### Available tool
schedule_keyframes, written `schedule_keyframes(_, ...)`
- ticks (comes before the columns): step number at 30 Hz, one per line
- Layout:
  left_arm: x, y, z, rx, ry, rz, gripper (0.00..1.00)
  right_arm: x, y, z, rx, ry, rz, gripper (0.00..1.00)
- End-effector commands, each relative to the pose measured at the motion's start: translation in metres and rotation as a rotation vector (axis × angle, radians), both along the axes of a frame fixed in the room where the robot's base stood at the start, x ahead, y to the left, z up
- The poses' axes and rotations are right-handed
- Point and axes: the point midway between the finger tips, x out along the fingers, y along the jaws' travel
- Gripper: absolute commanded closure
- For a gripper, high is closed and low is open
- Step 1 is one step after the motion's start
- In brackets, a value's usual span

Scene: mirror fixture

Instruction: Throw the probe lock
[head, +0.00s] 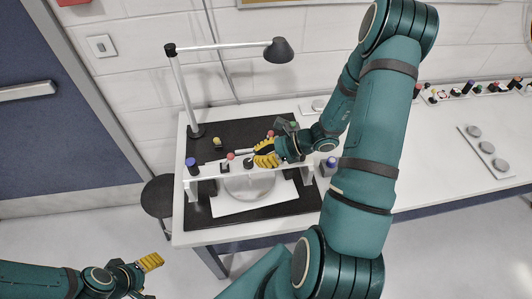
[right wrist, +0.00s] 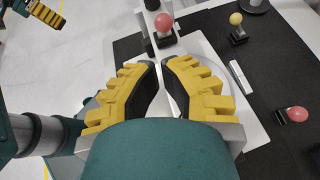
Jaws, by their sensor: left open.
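A white bench fixture (head: 208,171) carries a row of knobs along its front bar. I see a blue-topped knob (head: 191,163) at its left end and a pink ball knob (head: 230,156) on a black base, also in the right wrist view (right wrist: 163,22). No label tells which part is the probe lock. My left gripper (head: 152,262) is open and empty, low in front of the bench.
A yellow knob (right wrist: 236,18), a second pink knob (right wrist: 298,114) and a small white bar (right wrist: 238,78) are behind the front bar on the black mat. A desk lamp (head: 279,50) overhangs the bench. A stool (head: 158,197) stands left. My right arm covers the bench's middle.

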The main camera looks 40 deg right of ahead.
Motion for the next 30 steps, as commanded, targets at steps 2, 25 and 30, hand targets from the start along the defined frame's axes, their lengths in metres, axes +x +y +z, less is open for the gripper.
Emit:
schedule_keyframes(2, 0.0, 0.0, -0.001, 0.0, 0.0, 0.0, 0.34, 0.008, 0.011, -0.007, 0.003, 0.001, 0.004, 1.0)
schedule_keyframes(25, 0.0, 0.0, -0.002, 0.0, 0.0, 0.0, 0.34, 0.032, 0.039, -0.025, -0.001, 0.001, 0.0, 1.0)
schedule_keyframes(30, 0.0, 0.0, 0.0, 0.0, 0.0, 0.0, 0.34, 0.033, 0.04, -0.022, -0.021, 0.011, 0.002, 1.0)
